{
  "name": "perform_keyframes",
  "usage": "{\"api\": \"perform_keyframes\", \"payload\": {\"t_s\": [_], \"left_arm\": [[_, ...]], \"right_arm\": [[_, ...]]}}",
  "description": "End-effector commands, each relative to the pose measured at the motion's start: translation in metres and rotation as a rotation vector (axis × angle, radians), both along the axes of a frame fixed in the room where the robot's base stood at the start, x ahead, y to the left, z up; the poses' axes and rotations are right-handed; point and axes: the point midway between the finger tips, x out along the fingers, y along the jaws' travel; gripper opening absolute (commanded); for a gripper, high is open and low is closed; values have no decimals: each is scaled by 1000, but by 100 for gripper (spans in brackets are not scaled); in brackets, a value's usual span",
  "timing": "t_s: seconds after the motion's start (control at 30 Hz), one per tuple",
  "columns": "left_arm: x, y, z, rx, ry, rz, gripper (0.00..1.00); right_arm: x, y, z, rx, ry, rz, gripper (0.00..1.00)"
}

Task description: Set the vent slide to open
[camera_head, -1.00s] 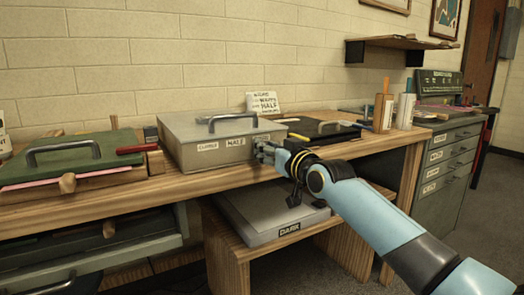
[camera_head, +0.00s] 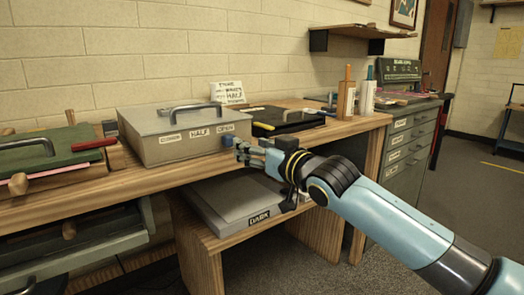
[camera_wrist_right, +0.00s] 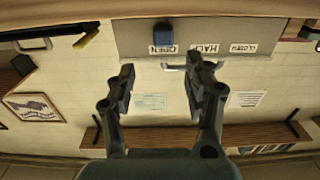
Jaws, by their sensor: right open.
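A grey metal box (camera_head: 160,148) with a handle on its lid stands on the wooden bench. Its front bears the labels CLOSED, HALF and OPEN in a row. The blue slide knob (camera_head: 228,140) sits just under the OPEN label, at the right end of the row. In the right wrist view, which is upside down, the blue knob (camera_wrist_right: 163,33) is also beside OPEN. My right gripper (camera_head: 241,150) is just right of the knob in the head view. In the wrist view the right gripper (camera_wrist_right: 163,72) is open and empty, its fingers apart from the knob. My left gripper is out of view.
A card (camera_head: 228,92) mentioning HALF stands behind the box. A black tray (camera_head: 285,120) lies to its right, and a green lidded tray (camera_head: 40,152) to its left. A grey tray labelled DARK (camera_head: 235,205) sits on the lower shelf. Open floor lies at right.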

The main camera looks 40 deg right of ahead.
Motion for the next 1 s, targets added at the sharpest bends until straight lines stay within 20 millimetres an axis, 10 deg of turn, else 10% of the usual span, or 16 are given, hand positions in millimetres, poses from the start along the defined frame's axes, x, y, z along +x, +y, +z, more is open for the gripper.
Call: {"api": "perform_keyframes", "payload": {"t_s": [0.27, 0.83, 1.0], "left_arm": [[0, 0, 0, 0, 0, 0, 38], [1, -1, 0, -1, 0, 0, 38], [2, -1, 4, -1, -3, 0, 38]], "right_arm": [[-33, -1, 0, -1, 1, 0, 52], [-36, -1, 0, 1, 1, 0, 52], [-45, -2, -38, 39, 73, -24, 52]]}}
